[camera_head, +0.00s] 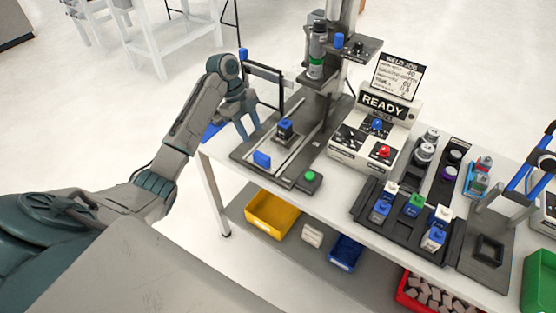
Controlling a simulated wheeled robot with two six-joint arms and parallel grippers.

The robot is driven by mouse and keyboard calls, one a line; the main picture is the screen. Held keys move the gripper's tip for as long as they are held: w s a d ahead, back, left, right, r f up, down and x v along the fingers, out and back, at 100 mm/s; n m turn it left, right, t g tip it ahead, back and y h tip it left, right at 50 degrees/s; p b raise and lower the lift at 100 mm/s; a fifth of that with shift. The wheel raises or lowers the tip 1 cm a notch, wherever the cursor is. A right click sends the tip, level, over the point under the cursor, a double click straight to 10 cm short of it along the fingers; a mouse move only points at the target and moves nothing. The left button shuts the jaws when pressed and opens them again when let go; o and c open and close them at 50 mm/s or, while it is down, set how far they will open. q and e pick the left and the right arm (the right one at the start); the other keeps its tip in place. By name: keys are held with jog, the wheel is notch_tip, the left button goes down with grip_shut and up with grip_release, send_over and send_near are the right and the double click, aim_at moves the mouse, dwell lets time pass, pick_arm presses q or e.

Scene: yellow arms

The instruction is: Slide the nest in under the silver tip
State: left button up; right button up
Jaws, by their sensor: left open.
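The nest (285,133) is a small dark block with a blue part on top. It sits on light rails on the dark press base, toward the front left of the press column. A blue handle block (262,159) stands at the near end of the rails. The press head (317,52), a silver cylinder with a green band, hangs above and behind the nest; its very tip is too small to make out clearly. My left gripper (249,131) is open and empty, left of the nest and above the blue handle. My right gripper is not in view.
A black frame (264,72) stands behind my left gripper. A green button (309,175) is at the base's front corner. The READY control box (362,140) stands right of the press. A rack (404,228) with several coloured parts is farther right. Bins (272,215) sit on the lower shelf.

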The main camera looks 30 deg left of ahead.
aim_at(261, 155)
pick_arm(q)
jog(key=x, duration=0.9)
jog(key=shift+s+f, duration=0.1)
jog(key=shift+f, duration=0.15)
jog(key=shift+d+f, duration=0.15)
jog(key=shift+f, duration=0.5)
grip_shut()
